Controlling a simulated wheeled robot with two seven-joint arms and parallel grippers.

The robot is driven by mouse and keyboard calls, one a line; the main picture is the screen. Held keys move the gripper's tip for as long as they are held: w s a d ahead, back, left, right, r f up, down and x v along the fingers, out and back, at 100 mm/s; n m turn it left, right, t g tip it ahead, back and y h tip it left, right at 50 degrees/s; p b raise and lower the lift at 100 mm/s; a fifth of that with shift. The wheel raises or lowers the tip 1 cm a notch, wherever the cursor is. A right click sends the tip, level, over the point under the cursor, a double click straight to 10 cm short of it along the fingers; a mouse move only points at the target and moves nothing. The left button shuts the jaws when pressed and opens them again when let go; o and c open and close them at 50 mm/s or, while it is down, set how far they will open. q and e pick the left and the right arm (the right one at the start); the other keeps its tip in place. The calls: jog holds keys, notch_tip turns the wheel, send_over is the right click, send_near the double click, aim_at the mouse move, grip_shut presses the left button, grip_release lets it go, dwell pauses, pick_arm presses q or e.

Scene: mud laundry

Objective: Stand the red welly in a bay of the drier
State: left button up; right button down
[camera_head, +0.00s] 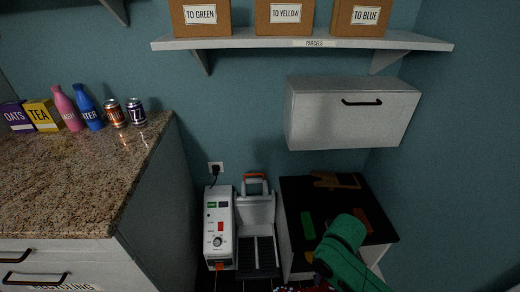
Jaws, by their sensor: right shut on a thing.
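The drier (219,238) is a white machine on the floor, with a control panel, a knob and a red switch. Its bays (257,240) stand at its right side, with dark slatted floors and an orange handle above; they look empty. My right arm, green, reaches in from the bottom right, in front of the black-topped unit. My right gripper (308,284) is at the bottom edge, mostly hidden, shut on the red welly, of which only a little red shows there. The welly's shape and tilt cannot be told. My left gripper is not in view.
A black-topped unit (291,207) stands right of the drier with green, red and brown items on it. A granite counter (70,185) with bottles and cans is at the left. A white wall cabinet (350,115) and a parcel shelf (300,40) hang above.

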jog(key=r, duration=0.6)
jog(key=shift+w+d+r, duration=0.15)
jog(key=shift+w+r, duration=0.1)
jog(key=shift+w, duration=0.15)
